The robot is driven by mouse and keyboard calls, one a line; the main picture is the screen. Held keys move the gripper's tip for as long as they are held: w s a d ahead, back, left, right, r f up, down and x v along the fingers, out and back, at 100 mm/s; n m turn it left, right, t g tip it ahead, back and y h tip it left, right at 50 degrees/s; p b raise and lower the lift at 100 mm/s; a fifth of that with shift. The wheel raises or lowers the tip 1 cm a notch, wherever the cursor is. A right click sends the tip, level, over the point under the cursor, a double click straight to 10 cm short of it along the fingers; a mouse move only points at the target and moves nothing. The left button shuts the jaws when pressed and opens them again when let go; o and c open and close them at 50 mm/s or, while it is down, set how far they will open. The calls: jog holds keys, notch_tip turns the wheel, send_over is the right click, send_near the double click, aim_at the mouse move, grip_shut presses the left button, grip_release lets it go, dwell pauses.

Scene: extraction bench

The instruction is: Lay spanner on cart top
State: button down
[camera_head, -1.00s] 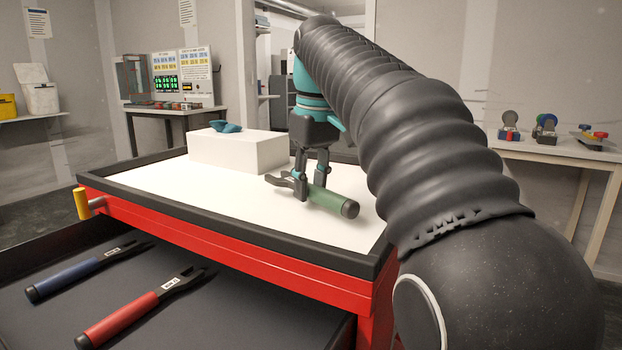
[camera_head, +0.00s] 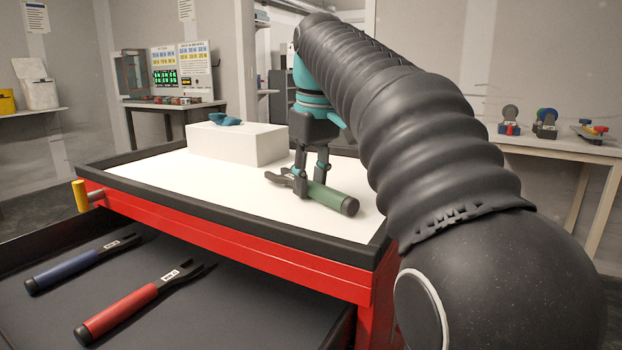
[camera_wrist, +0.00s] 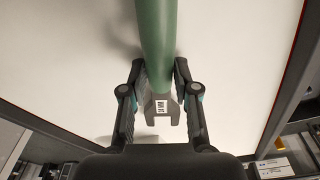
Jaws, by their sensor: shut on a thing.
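A spanner with a green handle (camera_head: 331,198) is at the right part of the white cart top (camera_head: 150,184). Its dark forked jaw points left and its black end cap points right. My gripper (camera_head: 313,192) points down and is shut on the spanner near where the handle meets the head. In the wrist view the green handle (camera_wrist: 157,40) runs up from between my fingers (camera_wrist: 160,95), and the labelled fork head shows below. The spanner is at or very near the surface; I cannot tell whether it touches.
A white block (camera_head: 236,143) with a teal object (camera_head: 225,119) on it stands at the back of the cart top. A dark raised rim (camera_head: 230,224) edges the cart. An open drawer below holds a blue-handled spanner (camera_head: 70,264) and a red-handled spanner (camera_head: 120,310).

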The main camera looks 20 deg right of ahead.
jog(key=shift+f, duration=0.1)
jog(key=c, duration=0.8)
grip_release()
